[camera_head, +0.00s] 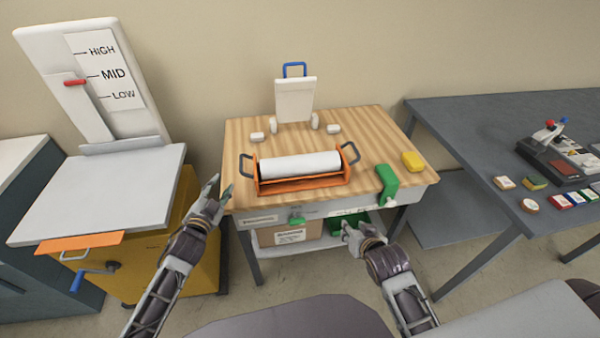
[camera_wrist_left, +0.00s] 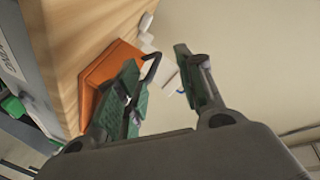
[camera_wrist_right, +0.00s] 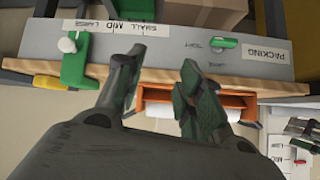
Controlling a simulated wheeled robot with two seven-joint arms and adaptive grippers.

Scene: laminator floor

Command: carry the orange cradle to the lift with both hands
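The orange cradle (camera_head: 303,184) sits on the wooden bench with a white roll (camera_head: 299,166) lying in it and a black handle at each end. The lift (camera_head: 105,195) is at the left, with a pale flat top and a HIGH/MID/LOW scale. My left gripper (camera_head: 219,189) is open and empty by the bench's left edge, short of the left handle (camera_head: 245,165). In the left wrist view that handle (camera_wrist_left: 151,70) shows beyond and between the fingers (camera_wrist_left: 160,85). My right gripper (camera_head: 352,231) is in front of the bench, below its top; the right wrist view shows its fingers (camera_wrist_right: 160,90) apart and empty.
An orange flap (camera_head: 80,243) and blue crank (camera_head: 90,280) are on the lift's front. A grey table (camera_head: 465,130) stands right.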

